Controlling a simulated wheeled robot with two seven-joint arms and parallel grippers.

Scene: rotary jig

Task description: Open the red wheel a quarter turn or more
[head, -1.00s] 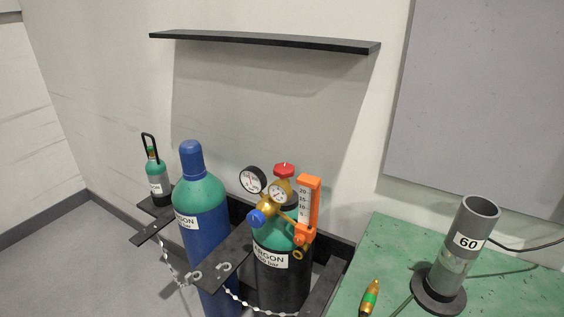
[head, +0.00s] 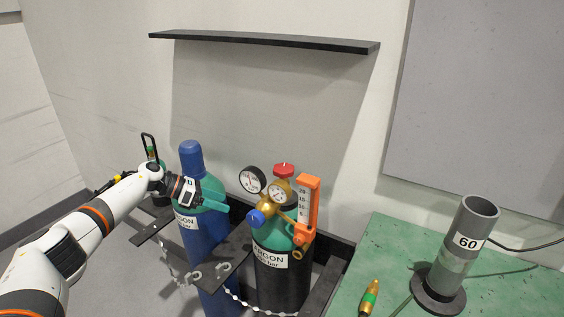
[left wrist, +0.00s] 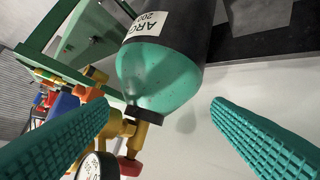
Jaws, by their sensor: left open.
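The red wheel (head: 284,170) sits on top of the brass valve of the green-shouldered, black argon cylinder (head: 281,277). In the left wrist view the red wheel (left wrist: 130,167) shows near the bottom edge, beside a gauge. The wheel and valve are apart from the fingers. My right gripper is in neither view.
Two round gauges (head: 253,179), a blue knob (head: 257,217) and an orange flowmeter (head: 309,201) crowd the valve. A blue-capped cylinder (head: 191,160) stands to the left. A green table (head: 400,250) holds a grey tube (head: 470,240). A black shelf (head: 260,41) hangs above.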

